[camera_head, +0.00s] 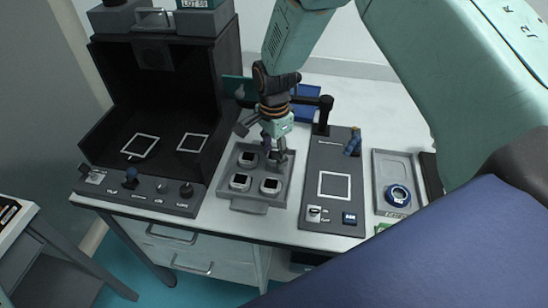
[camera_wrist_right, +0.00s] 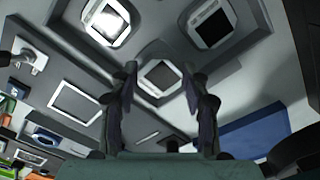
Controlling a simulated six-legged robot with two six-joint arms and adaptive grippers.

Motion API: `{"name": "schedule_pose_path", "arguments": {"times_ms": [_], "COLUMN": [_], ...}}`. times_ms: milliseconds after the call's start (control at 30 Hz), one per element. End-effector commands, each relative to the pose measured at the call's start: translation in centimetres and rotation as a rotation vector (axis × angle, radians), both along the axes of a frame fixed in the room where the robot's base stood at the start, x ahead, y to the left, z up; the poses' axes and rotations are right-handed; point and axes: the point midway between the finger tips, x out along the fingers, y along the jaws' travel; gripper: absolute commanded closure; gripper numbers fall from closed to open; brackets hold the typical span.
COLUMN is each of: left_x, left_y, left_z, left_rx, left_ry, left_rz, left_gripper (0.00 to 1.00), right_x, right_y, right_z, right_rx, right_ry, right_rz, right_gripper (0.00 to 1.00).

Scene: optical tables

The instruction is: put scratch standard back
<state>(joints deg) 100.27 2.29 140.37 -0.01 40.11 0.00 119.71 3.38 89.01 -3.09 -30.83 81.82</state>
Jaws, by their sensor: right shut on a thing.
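My right gripper (camera_head: 279,157) points down over the tray's back right place. It is shut on a small square plate, the scratch standard (camera_wrist_right: 160,78), seen between its fingers in the wrist view. The standard is at or just above its tray recess; I cannot tell which. My left gripper is not in view.
A dark open booth (camera_head: 165,110) with white square outlines stands left. Right of the tray are a panel (camera_head: 318,202) with a white square, a black post (camera_head: 324,112) and a shallow tray (camera_head: 381,167) holding a blue ring (camera_head: 398,195). A blue bin (camera_head: 306,104) stands behind.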

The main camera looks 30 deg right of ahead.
Motion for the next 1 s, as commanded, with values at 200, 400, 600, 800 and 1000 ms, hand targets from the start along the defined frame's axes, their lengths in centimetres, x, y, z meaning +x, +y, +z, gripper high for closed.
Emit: {"name": "schedule_pose_path", "arguments": {"times_ms": [200,400,600,800,1000], "left_x": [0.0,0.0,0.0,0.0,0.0], "left_y": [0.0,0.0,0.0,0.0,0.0], "left_z": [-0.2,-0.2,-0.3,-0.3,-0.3], "left_rx": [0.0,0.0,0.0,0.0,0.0], "left_ry": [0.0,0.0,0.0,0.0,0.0], "left_rz": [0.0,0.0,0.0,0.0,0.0], "left_gripper": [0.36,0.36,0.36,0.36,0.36], "right_x": [0.0,0.0,0.0,0.0,0.0], "right_y": [0.0,0.0,0.0,0.0,0.0], "right_z": [-2.1,-2.1,-2.3,-2.3,-2.3], "right_rx": [0.0,0.0,0.0,0.0,0.0], "right_ry": [-0.001,-0.001,0.0,0.0,0.0], "right_rz": [0.001,0.001,0.001,0.001,0.001], "right_gripper": [0.92,0.92,0.44,0.31,0.31]}}
